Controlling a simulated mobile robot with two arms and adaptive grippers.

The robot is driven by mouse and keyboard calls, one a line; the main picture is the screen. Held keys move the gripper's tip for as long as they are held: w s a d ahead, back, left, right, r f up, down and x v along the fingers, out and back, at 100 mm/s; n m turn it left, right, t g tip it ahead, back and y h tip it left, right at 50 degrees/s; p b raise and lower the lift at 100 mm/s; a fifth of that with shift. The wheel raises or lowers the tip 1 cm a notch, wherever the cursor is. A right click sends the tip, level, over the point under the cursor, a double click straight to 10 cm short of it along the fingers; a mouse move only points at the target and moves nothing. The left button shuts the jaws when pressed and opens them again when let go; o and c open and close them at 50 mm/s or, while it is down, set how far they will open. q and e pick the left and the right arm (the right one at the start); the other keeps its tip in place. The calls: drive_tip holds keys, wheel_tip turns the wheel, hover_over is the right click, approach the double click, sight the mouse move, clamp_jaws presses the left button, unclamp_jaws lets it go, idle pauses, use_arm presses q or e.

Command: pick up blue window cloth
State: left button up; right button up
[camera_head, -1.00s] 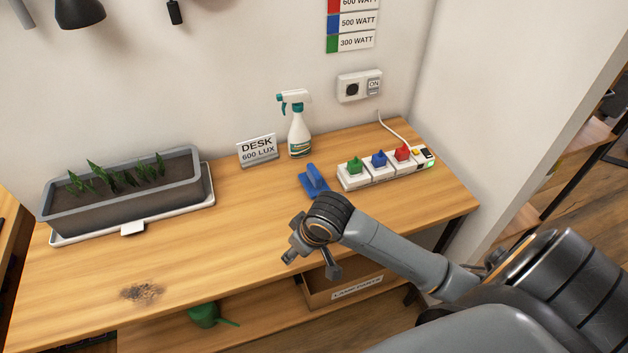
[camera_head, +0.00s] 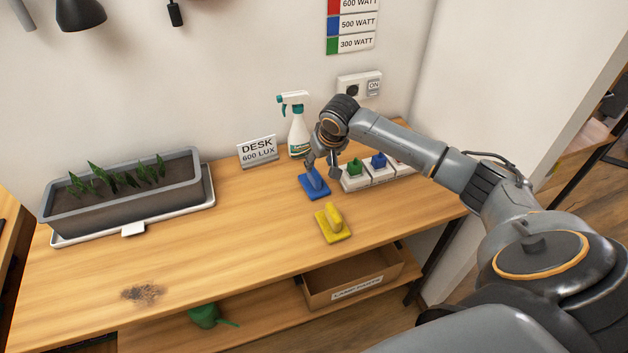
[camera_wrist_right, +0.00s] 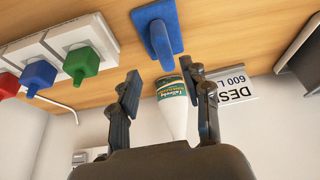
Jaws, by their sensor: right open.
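The blue window cloth (camera_head: 314,187) is a flat blue pad with an upright handle, lying on the wooden desk in front of the spray bottle. It also shows in the right wrist view at the top middle (camera_wrist_right: 160,30), beyond the fingertips. My right gripper (camera_head: 321,166) is open and empty, just above and behind the cloth's handle in the head view. In the right wrist view its two fingers (camera_wrist_right: 165,85) are spread wide with the handle between and beyond them. I cannot tell whether either finger touches the handle. My left gripper is not in view.
A yellow pad with a handle (camera_head: 333,222) lies nearer the desk's front edge. The power strip with coloured plugs (camera_head: 368,177) is close on the right. The spray bottle (camera_head: 298,130) and desk sign (camera_head: 257,150) stand behind. A planter (camera_head: 125,190) is at left; mid-desk is clear.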

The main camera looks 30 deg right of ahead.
sight(315, 172)
drive_tip(key=shift+a+p+x, duration=0.2)
drive_tip(key=shift+p+x, duration=0.1)
drive_tip(key=shift+x, duration=1.4)
drive_tip(key=shift+a+p+x, duration=0.15)
drive_tip(key=shift+p+x, duration=0.1)
drive_tip(key=shift+x, duration=1.4)
clamp_jaws()
